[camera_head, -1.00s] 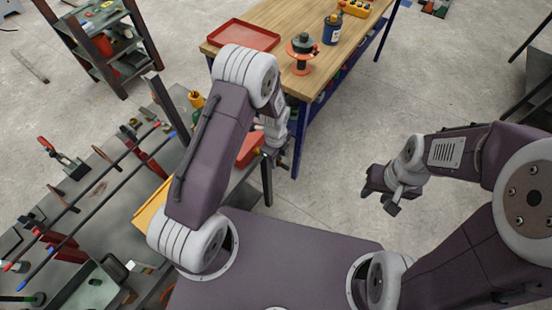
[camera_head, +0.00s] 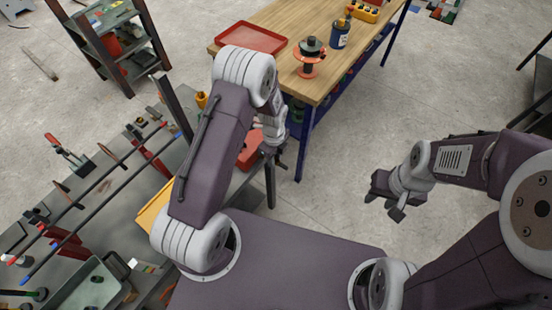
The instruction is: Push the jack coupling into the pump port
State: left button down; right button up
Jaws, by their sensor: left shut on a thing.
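My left gripper (camera_head: 274,156) is beyond my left forearm, over the right end of the grey workbench. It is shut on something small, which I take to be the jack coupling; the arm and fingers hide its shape. A red body (camera_head: 250,149) lies just left of this gripper, partly behind my arm. It may be the pump, but I cannot make out its port or tell whether anything touches it. My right gripper (camera_head: 383,203) hangs over bare floor at the right, open and empty.
The grey bench (camera_head: 70,200) at left carries long rods, a red clamp (camera_head: 66,153) and a green-grey tray (camera_head: 85,290). A wooden table (camera_head: 283,68) behind holds a red tray (camera_head: 252,38), a spool (camera_head: 310,58) and a blue can (camera_head: 339,34).

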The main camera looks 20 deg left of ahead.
pick_arm(q)
jog(key=shift+w+a, duration=0.2)
jog(key=shift+a, duration=0.3)
jog(key=c, duration=1.1)
grip_release()
jog(key=shift+a, duration=0.15)
jog(key=shift+o, duration=0.2)
notch_tip(320, 180, up, 9)
jog(key=shift+r+b, duration=0.1)
jog(key=shift+b, duration=0.3)
